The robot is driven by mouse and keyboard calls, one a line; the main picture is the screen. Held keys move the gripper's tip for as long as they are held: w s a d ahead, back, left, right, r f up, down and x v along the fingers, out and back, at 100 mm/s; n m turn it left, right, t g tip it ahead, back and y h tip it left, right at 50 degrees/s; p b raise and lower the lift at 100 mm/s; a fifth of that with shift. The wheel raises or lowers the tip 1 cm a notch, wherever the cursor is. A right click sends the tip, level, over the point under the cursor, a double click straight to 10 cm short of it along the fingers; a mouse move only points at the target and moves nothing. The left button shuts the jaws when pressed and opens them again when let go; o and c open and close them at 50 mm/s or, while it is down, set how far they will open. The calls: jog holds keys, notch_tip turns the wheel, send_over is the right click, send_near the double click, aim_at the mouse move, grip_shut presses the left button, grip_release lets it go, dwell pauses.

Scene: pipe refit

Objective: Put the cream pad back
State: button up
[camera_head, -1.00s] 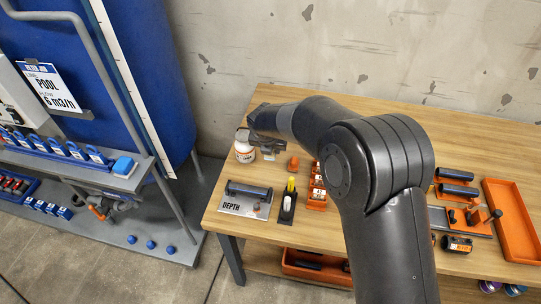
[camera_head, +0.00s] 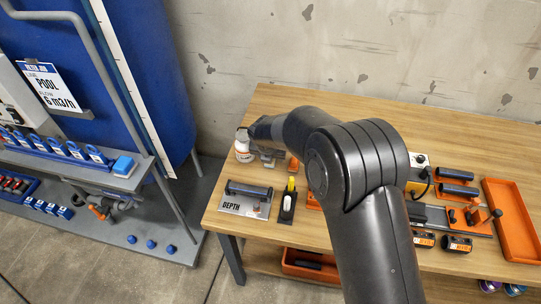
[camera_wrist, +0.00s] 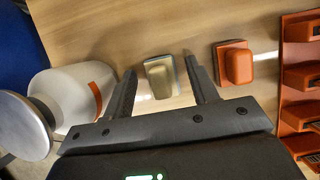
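The cream pad (camera_wrist: 161,78), a small beige block on a flat base, shows in the wrist view on the wooden bench top. It lies between the two fingers of my gripper (camera_wrist: 158,65). The fingers are open, with a visible gap on each side of the pad. I cannot tell how far above the bench the fingertips are. In the head view my gripper (camera_head: 267,153) is at the bench's left back part, and the pad is mostly hidden there. A similar orange pad (camera_wrist: 234,64) sits to the right of the cream one.
A white bottle with a grey lid (camera_wrist: 72,95) stands close to my left finger. An orange rack (camera_wrist: 299,80) is at the right of the wrist view. The DEPTH card (camera_head: 243,201) and a black holder with a yellow-topped item (camera_head: 288,205) are nearer the bench's front edge.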

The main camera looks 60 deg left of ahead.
jog(key=shift+r, duration=0.1)
jog(key=v, duration=1.2)
jog(key=shift+w, duration=0.1)
jog(key=w+d+r+m+t, duration=0.1)
jog(key=w+d+r+m, duration=0.95)
jog(key=w+d, duration=0.45)
jog(key=w+d+r+m+h, duration=0.15)
jog(key=d+r+m, duration=0.3)
jog(key=d, duration=0.65)
jog(key=w+d+r+m+h, duration=0.1)
jog(key=w+d+r+m, duration=0.2)
jog(key=d+m, duration=0.55)
jog(key=s+d+r+m+t, duration=0.15)
jog(key=d+m, duration=0.35)
jog(key=d, duration=0.5)
jog(key=s+d+r+m+g, duration=0.1)
jog(key=s+d+r+m, duration=0.2)
jog(key=d, duration=0.7)
jog(key=s+d+f+m, duration=0.3)
jog(key=s+d+m, duration=0.7)
jog(key=m, duration=0.3)
jog(key=shift+s+d+t+h, duration=0.35)
jog(key=shift+d+t, duration=0.1)
jog(key=shift+d, duration=0.35)
